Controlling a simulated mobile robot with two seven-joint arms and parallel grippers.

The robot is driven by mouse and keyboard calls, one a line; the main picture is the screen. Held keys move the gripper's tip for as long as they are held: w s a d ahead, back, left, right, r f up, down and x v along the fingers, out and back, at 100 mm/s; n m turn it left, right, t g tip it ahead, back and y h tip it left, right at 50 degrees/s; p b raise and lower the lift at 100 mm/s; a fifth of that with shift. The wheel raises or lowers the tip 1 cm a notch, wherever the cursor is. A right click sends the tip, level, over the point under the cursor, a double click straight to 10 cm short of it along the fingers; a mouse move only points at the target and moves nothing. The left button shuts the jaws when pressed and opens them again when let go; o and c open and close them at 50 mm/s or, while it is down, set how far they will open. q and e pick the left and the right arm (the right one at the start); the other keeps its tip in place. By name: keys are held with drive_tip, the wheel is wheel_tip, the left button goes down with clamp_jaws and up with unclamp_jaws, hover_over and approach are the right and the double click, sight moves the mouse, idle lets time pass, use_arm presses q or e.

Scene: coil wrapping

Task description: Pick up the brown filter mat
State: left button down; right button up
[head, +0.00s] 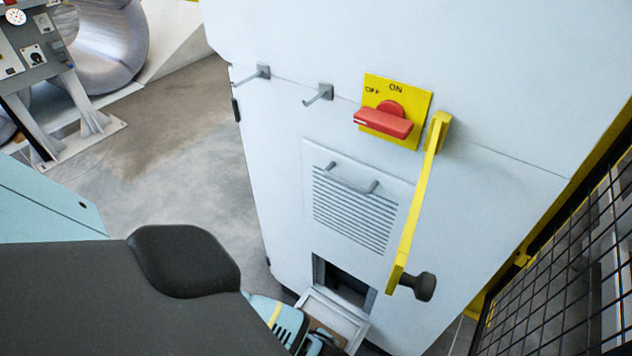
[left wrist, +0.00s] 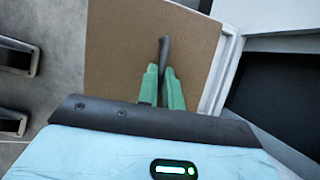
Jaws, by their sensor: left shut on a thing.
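The brown filter mat (left wrist: 115,45) is a flat board that fills the upper middle of the left wrist view. A dark upright tab (left wrist: 164,50) stands on its face. My left gripper (left wrist: 160,72) has its green fingers shut on this tab. The mat's right edge lies along a white frame (left wrist: 225,72); I cannot tell whether the mat is resting in it or raised. In the head view a small part of the mat (head: 327,330) shows beside the frame (head: 330,308), mostly hidden by my left wrist. My right gripper is not in view.
A dark opening (head: 343,287) in the white cabinet (head: 290,200) lies behind the frame. Above it are a louvred panel (head: 355,210), a yellow lever (head: 415,215) with a black knob and a red switch (head: 384,121). A black mesh fence (head: 570,270) stands at the right.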

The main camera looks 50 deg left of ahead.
use_arm(q)
drive_tip(key=s+d+r+p, duration=0.1)
drive_tip(key=s+d+p, duration=0.1)
drive_tip(key=s, duration=0.7)
drive_tip(key=shift+s, duration=0.3)
